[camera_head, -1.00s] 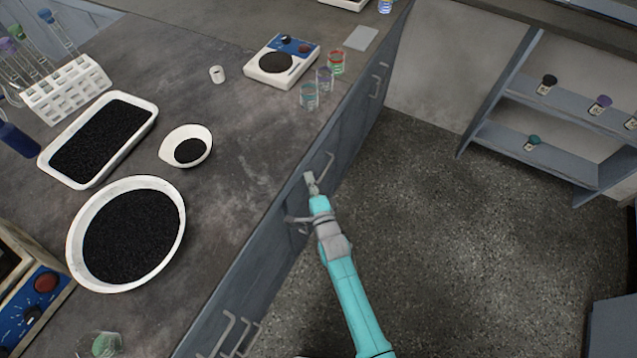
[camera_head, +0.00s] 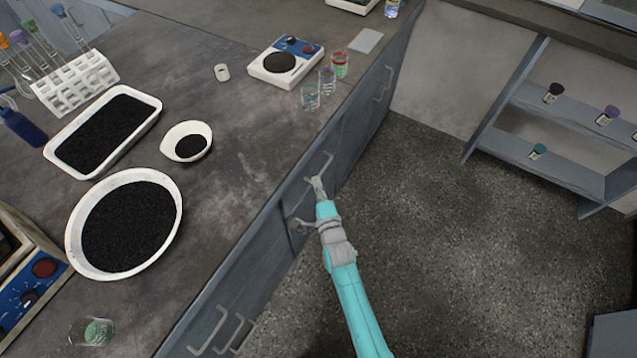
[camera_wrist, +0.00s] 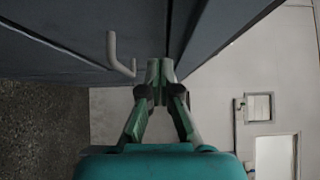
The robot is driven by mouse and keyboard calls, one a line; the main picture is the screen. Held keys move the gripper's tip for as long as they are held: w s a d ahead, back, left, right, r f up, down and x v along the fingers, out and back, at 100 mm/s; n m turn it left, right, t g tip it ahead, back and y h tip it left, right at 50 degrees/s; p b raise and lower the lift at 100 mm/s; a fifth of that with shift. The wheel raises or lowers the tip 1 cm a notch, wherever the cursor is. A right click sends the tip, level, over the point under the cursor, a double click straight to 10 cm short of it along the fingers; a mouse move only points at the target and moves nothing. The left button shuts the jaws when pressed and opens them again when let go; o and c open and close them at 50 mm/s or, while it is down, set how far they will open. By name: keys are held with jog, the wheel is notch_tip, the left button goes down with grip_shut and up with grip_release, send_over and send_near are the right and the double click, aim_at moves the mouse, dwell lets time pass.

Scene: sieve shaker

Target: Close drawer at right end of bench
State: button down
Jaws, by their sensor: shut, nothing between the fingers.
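My gripper (camera_head: 317,184) is at the grey-blue front of the bench (camera_head: 262,243), beside a bar handle (camera_head: 327,163) that sits just beyond the fingertips. In the wrist view the fingers of my gripper (camera_wrist: 160,70) are shut with nothing between them. Their tips are close to the dark drawer front (camera_wrist: 75,35); I cannot tell whether they touch it. A pale bent handle (camera_wrist: 116,56) is just left of the tips, outside the fingers. How far the drawer stands out is not clear, and my arm hides part of the front below it.
More handles (camera_head: 208,333) are on the near front, and another (camera_head: 383,84) is toward the far end. The floor (camera_head: 440,240) to the right is clear up to a shelf unit (camera_head: 545,110).

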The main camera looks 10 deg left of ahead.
jog(key=v, duration=1)
jog(key=shift+w+d, duration=0.1)
jog(key=s+d+r+n+h, duration=0.1)
jog(key=s+d+n+h, duration=0.15)
jog(key=s+d, duration=0.65)
jog(key=s+d+r+n+h, duration=0.15)
jog(key=s+d+n, duration=0.25)
jog(key=s+d, duration=0.5)
jog(key=s+d+r+n+h, duration=0.1)
jog(key=s+d+r+n, duration=0.1)
jog(key=s+r, duration=0.6)
jog(key=s+d+r+n+g+h, duration=0.1)
jog(key=s+d+r+n+h, duration=0.1)
jog(key=s+r, duration=0.6)
jog(key=shift+s+d+n+g+h, duration=0.3)
jog(key=shift+s+d+n, duration=0.4)
jog(key=shift+s+n, duration=0.55)
